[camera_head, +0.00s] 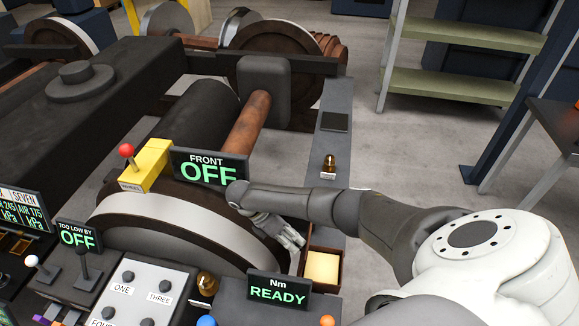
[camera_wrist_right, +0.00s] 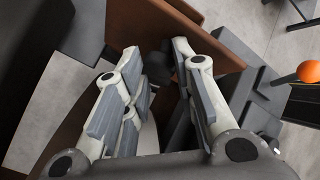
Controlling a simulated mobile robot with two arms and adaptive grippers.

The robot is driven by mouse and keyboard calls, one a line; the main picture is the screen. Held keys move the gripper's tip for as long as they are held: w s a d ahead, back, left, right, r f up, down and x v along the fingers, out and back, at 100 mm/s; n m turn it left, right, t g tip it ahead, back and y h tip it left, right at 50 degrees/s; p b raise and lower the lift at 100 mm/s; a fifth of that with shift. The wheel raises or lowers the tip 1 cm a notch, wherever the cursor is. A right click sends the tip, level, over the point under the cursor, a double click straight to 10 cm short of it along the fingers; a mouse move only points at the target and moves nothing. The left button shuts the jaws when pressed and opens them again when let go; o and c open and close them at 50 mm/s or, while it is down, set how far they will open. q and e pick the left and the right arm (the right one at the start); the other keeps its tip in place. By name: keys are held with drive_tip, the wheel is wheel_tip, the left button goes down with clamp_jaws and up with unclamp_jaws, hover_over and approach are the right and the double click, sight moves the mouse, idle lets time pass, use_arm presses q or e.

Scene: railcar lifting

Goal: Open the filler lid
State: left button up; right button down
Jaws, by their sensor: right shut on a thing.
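My right gripper (camera_head: 283,232) reaches in from the right in the head view, over the front edge of the large wheel (camera_head: 190,222). In the right wrist view, its fingers (camera_wrist_right: 155,58) are closed around a small dark piece (camera_wrist_right: 160,65) beside a brown surface (camera_wrist_right: 140,20). Whether this piece belongs to the filler lid cannot be told; the fingers cover most of it. I cannot clearly make out the filler lid in the head view. My left gripper is not in view.
A brown box with a yellow pad (camera_head: 323,266) lies just below my right gripper. A READY display (camera_head: 278,290) and a FRONT OFF display (camera_head: 209,168) stand close by. A yellow block with a red-knobbed lever (camera_head: 146,166) is left. A grey ledge (camera_head: 330,150) runs behind.

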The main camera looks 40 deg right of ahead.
drive_tip(key=shift+s+a+f, duration=0.15)
drive_tip(key=shift+a+f, duration=0.1)
drive_tip(key=shift+f, duration=0.2)
drive_tip(key=shift+s+a+f, duration=0.1)
drive_tip(key=shift+a+f, duration=0.1)
drive_tip(key=shift+f, duration=0.2)
drive_tip(key=c, duration=1.5)
unclamp_jaws()
drive_tip(key=o, duration=0.4)
drive_tip(key=shift+w+d+f, duration=0.25)
drive_tip(key=shift+d, duration=0.05)
drive_tip(key=shift+c, duration=0.2)
drive_tip(key=shift+r, duration=0.25)
drive_tip(key=shift+w+d+r, duration=0.1)
